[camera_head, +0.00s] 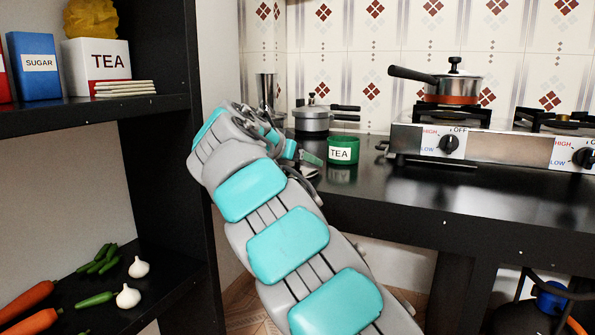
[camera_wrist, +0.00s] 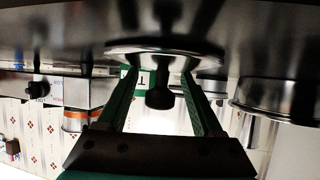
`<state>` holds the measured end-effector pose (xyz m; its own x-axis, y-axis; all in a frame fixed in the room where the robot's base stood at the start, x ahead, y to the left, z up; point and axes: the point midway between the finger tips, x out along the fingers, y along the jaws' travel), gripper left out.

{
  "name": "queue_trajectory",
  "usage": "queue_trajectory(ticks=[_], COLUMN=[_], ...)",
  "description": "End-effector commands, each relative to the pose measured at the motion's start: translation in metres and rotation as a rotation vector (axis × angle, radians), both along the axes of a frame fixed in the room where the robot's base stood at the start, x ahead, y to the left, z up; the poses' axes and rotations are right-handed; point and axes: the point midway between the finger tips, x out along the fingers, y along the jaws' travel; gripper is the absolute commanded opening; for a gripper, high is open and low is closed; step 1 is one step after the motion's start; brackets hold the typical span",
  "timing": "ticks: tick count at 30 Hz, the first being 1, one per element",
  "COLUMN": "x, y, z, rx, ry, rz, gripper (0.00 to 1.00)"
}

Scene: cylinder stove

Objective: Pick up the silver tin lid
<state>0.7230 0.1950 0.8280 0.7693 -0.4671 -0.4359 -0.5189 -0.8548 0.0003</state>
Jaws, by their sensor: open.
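The silver tin lid (camera_wrist: 165,50) lies on the black counter and shows large in the wrist view, with its dark knob (camera_wrist: 159,97) standing out from it. My gripper (camera_wrist: 159,77) is open, with one green finger on each side of the knob. I cannot tell whether the fingers touch the lid. In the head view, my gripper (camera_head: 312,158) is over the counter's left end, and only a bit of the lid (camera_head: 309,173) shows below it; my arm hides the rest.
A green TEA tin (camera_head: 343,150) stands close behind my gripper. A lidded silver pot (camera_head: 313,118) and a steel tumbler (camera_head: 265,88) stand farther back. The stove (camera_head: 430,142) with a lidded pan (camera_head: 455,88) is to the right. A black shelf (camera_head: 160,104) is to the left.

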Motion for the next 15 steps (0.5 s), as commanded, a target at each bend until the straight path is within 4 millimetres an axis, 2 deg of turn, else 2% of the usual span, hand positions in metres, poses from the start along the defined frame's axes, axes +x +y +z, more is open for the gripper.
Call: queue_trajectory(ticks=[7,15], x=[0.0022,0.0021], y=[-0.0015,-0.0014], z=[-0.0010,-0.0009], rx=[0.000,-0.001], ry=[0.000,-0.001], rz=[0.000,0.000], gripper=[0.67,0.36])
